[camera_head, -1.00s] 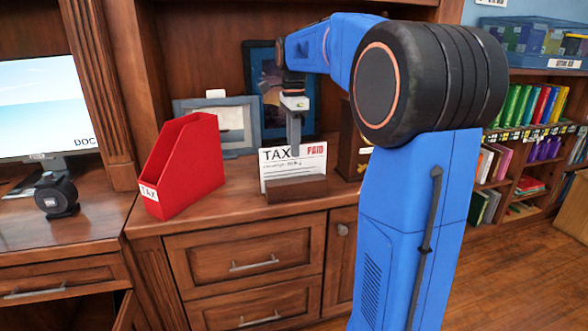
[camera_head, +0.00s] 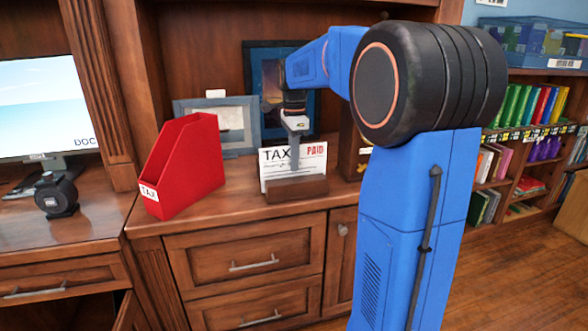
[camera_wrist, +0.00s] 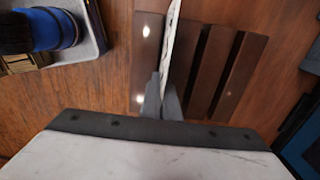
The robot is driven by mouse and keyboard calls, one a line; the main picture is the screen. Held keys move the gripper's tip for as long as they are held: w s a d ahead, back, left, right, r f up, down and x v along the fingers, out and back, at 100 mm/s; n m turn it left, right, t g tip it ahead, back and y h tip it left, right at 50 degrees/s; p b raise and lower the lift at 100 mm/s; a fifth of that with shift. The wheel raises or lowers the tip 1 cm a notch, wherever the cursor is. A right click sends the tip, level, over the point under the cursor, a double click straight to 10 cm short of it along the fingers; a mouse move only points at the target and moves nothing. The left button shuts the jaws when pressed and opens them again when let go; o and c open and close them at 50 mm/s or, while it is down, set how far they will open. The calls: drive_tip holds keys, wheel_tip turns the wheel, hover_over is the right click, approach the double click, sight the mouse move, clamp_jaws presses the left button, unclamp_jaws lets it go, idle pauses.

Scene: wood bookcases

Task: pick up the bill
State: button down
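The bill (camera_head: 312,160) is a white card marked TAX and PAID. It stands upright in a slotted wooden holder (camera_head: 298,190) on the desk. The wrist view shows the bill (camera_wrist: 172,35) edge-on as a thin pale strip, with the holder's dark slats (camera_wrist: 212,65) beside it. My gripper (camera_head: 295,165) points down and overlaps the bill's face in the head view. In the wrist view, my gripper's grey fingers (camera_wrist: 162,92) are close together, one on each side of the bill's edge. Whether they press on it cannot be told.
A red TAX file box (camera_head: 185,168) stands left of the holder. Picture frames (camera_head: 218,125) lean behind it. A monitor (camera_head: 45,105) and a dark round object (camera_head: 57,196) are further left. Bookshelves (camera_head: 535,130) stand at the right. Bare desktop lies between file box and holder.

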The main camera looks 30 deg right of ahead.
drive_tip(key=shift+r, duration=0.1)
wheel_tip(320, 180, up, 9)
drive_tip(key=shift+r, duration=0.4)
drive_tip(key=shift+s, duration=0.15)
idle(0.8)
